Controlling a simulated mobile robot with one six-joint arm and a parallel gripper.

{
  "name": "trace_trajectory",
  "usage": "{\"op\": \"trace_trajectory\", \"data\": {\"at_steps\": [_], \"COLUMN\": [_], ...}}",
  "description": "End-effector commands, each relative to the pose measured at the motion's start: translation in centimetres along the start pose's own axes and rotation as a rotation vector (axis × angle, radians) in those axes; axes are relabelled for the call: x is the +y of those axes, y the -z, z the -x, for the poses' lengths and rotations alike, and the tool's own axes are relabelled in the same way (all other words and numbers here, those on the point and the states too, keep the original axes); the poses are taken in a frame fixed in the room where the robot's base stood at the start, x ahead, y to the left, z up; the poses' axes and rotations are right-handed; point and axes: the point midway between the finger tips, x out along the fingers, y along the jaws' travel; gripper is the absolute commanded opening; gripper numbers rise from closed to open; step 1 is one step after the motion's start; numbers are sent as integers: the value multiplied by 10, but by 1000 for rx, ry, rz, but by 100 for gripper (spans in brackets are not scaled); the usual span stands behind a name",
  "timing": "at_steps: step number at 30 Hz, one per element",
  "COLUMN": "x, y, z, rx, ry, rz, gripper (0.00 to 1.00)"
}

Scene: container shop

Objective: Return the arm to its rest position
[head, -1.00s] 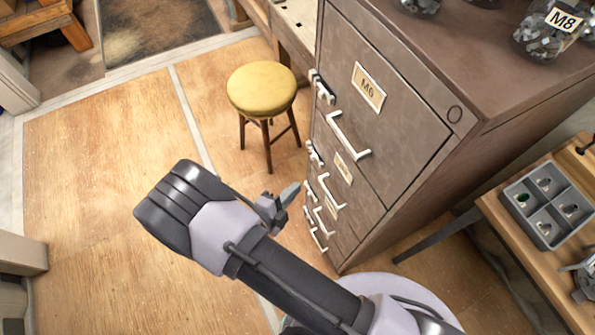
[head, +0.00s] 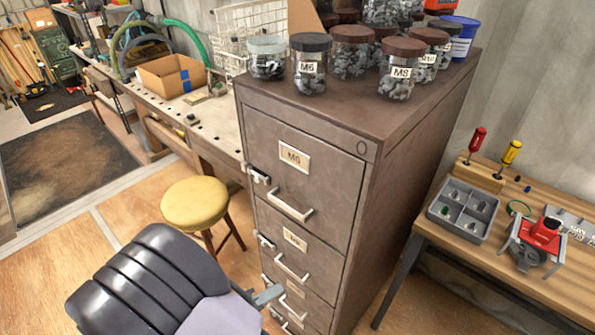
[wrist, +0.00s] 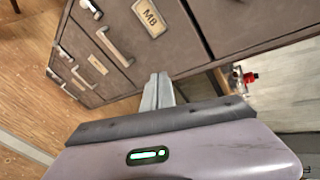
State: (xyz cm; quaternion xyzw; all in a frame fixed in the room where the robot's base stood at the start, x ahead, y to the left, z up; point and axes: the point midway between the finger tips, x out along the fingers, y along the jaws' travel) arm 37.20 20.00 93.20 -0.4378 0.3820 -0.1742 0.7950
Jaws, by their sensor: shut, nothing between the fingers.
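My gripper (head: 268,294) shows at the lower middle of the head view, just in front of the lower drawers of the filing cabinet (head: 408,190). Its finger tips are small there and partly hidden by my arm. In the wrist view my gripper (wrist: 158,90) has its two grey fingers together with nothing between them. They point toward the cabinet's drawer fronts (wrist: 125,40), and a gap to the cabinet cannot be judged. The cabinet's drawers look closed.
Jars of hardware (head: 311,75) crowd the cabinet top. A yellow stool (head: 195,204) stands left of the cabinet. A workbench (head: 215,120) runs behind it. A wooden table (head: 480,255) with a grey divided tray (head: 436,212) stands right. Floor at left is open.

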Motion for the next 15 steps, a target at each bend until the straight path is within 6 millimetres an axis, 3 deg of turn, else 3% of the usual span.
{"op": "trace_trajectory", "data": {"at_steps": [5, 8, 12, 15], "x": [-82, -134, -196, -224], "y": [21, 49, 94, 109], "z": [-14, -13, 10, 35], "rx": [316, 562, 1002, 1321], "ry": [-7, 36, 200, 365], "rz": [-631, -1150, -2103, -2738], "gripper": [0, 0, 0, 0]}}
